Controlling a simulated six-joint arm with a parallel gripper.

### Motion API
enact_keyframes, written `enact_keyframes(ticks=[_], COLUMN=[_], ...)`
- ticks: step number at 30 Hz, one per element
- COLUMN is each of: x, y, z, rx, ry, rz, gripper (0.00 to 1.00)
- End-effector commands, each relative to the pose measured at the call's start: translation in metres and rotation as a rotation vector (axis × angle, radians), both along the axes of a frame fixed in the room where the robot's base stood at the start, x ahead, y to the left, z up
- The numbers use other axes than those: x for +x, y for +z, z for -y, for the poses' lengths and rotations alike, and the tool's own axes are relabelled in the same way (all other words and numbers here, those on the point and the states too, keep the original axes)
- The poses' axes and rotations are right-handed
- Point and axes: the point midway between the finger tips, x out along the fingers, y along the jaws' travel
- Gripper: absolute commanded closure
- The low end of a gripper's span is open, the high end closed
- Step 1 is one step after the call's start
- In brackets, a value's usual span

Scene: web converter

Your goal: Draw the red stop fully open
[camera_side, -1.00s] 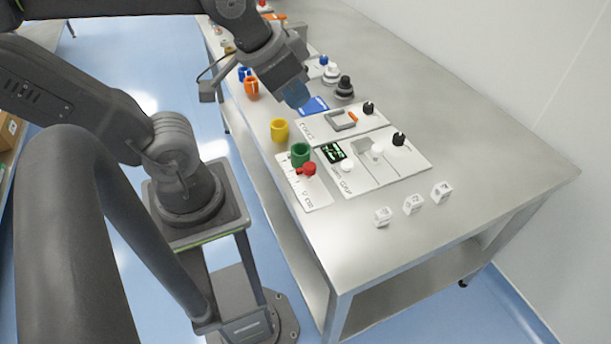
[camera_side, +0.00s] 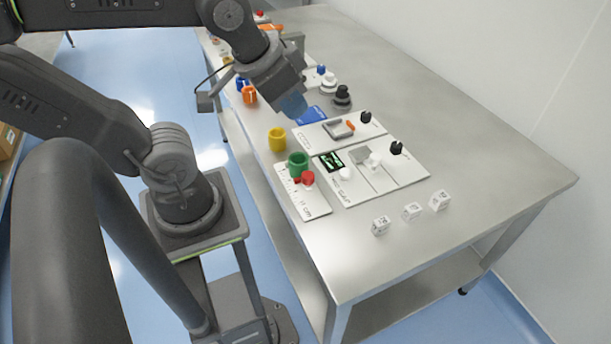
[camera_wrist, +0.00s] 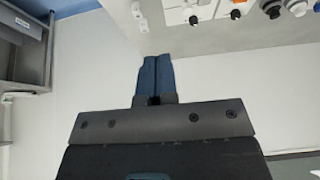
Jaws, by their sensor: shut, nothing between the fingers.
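The red stop (camera_side: 306,178) is a small red knob on a white scale plate (camera_side: 310,205) near the table's front edge in the side view. It stands close beside a green cup (camera_side: 298,164); whether they touch is unclear. My gripper (camera_side: 294,104) has blue fingers, shut and empty, above the table near a blue pad (camera_side: 312,115). It is up and behind the red stop, well apart from it. In the wrist view my gripper's fingers (camera_wrist: 155,75) lie side by side, and the red stop does not show.
A white panel (camera_side: 400,178) with a display, a grey block and knobs lies right of the scale plate. A yellow cup (camera_side: 277,139) stands behind the green one. Several white cubes (camera_side: 412,211) sit at the front. The table's right side (camera_side: 480,160) is clear.

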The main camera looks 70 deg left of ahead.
Motion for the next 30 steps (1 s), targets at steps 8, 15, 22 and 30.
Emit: enact_keyframes(ticks=[8,15,22,30], x=[0.013,0.049,0.064,0.066], y=[-0.012,-0.062,-0.107,-0.129], z=[-0.009,-0.046,-0.077,-0.085], rx=[-0.026,-0.117,-0.178,-0.193], ry=[0.091,0.430,0.697,0.774], rz=[-0.066,-0.280,-0.429,-0.471], gripper=[0.78,0.56,0.56,0.56])
